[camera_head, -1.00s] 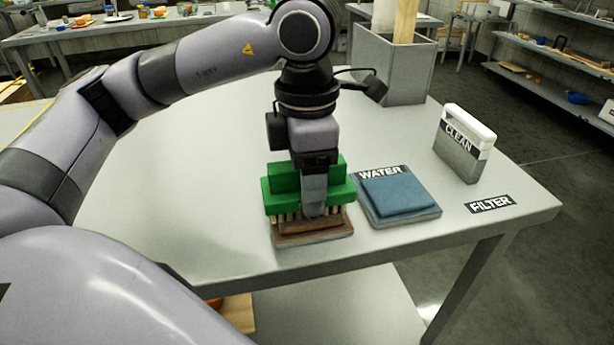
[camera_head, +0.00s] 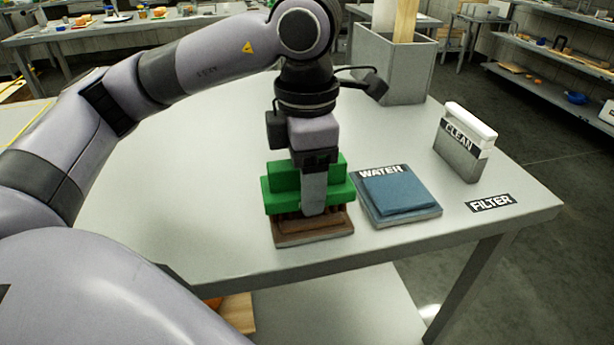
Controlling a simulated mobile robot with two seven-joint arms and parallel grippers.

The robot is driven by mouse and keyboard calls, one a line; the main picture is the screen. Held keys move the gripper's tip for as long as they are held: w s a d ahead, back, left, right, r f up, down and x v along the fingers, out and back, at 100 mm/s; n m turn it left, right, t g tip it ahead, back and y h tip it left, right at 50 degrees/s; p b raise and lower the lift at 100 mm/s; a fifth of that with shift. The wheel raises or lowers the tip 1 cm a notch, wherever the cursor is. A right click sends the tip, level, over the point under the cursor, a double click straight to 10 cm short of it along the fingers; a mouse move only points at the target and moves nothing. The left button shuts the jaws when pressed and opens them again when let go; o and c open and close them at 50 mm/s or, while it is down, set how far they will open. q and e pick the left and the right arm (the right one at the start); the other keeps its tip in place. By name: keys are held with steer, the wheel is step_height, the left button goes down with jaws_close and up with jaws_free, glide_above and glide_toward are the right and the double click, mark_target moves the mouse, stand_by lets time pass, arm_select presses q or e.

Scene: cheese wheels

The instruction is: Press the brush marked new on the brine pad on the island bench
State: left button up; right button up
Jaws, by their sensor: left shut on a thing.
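A green brush (camera_head: 338,181) is held in my left gripper (camera_head: 313,205), bristles down. The gripper points straight down and is shut on the brush. The brush sits on a brown pad (camera_head: 315,235) near the front edge of the grey bench (camera_head: 190,190); its bristles are mostly hidden against the pad. No mark can be read on the brush, and any label of the brown pad is hidden behind the brush and gripper. My right gripper is not in view.
A blue pad labelled WATER (camera_head: 397,195) lies just right of the brown pad. A holder labelled CLEAN (camera_head: 461,158) and a FILTER label (camera_head: 491,203) are further right. A grey bin (camera_head: 390,68) with upright boards stands behind. The bench's left part is clear.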

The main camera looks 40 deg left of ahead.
arm_select(q)
steer(key=shift+f, duration=0.1)
stand_by(0.4)
steer(key=shift+r+p, duration=0.35)
steer(key=shift+r, duration=0.05)
steer(key=shift+r+p, duration=2.2)
steer(key=shift+r, duration=1)
